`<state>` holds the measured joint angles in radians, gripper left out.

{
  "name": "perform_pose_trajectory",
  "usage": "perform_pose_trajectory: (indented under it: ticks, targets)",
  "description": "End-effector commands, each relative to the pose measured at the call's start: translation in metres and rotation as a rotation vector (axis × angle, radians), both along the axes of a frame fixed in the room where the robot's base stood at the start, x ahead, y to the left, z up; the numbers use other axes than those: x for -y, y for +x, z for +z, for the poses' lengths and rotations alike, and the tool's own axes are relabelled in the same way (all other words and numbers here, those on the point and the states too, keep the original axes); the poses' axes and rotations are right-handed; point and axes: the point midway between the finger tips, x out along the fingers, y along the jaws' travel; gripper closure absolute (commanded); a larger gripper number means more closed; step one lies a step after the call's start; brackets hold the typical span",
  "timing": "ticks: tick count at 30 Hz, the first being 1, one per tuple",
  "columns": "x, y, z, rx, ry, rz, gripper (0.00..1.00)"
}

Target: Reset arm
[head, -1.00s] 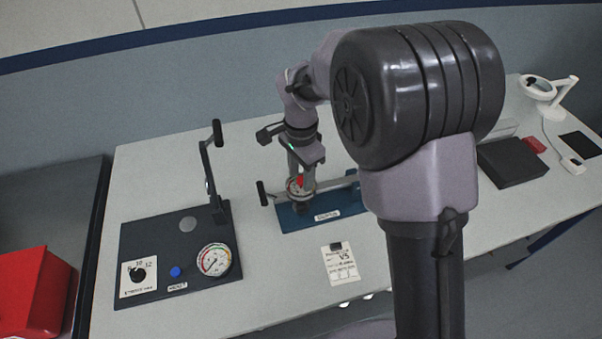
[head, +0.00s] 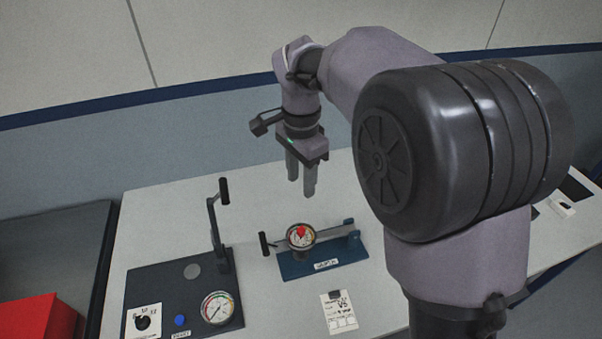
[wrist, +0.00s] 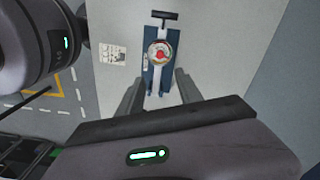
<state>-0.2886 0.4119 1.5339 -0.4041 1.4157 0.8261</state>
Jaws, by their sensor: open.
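My gripper (head: 302,190) is open and empty in the head view, raised above the table with its fingers pointing down. Its two fingers also show in the wrist view (wrist: 157,92), apart, with nothing between them touching. Below it, a round part with a dial face and a red centre (head: 301,236) sits on a blue fixture (head: 322,262) with a lever. In the wrist view the dial part (wrist: 159,53) and the blue fixture (wrist: 148,75) lie beyond the fingertips.
A dark panel (head: 160,278) with an upright lever, a gauge (head: 217,308), a blue button (head: 180,320) and a knob (head: 142,322) stands left of the fixture. A paper card (head: 338,312) lies in front. A red box (head: 30,318) is at lower left. A wall stands behind the table.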

Motion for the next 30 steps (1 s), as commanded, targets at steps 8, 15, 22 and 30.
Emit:
perform_pose_trajectory:
  ticks: [8,15,22,30]
  targets:
    - [0.000,0.000,-0.001,0.000,0.000,0.000,0.58]
    - [0.034,-0.048,0.023,0.109,0.061,0.122,0.58]
    - [0.086,-0.180,0.007,0.411,0.079,0.417,0.58]
    - [0.098,-0.232,-0.029,0.553,0.022,0.548,0.58]
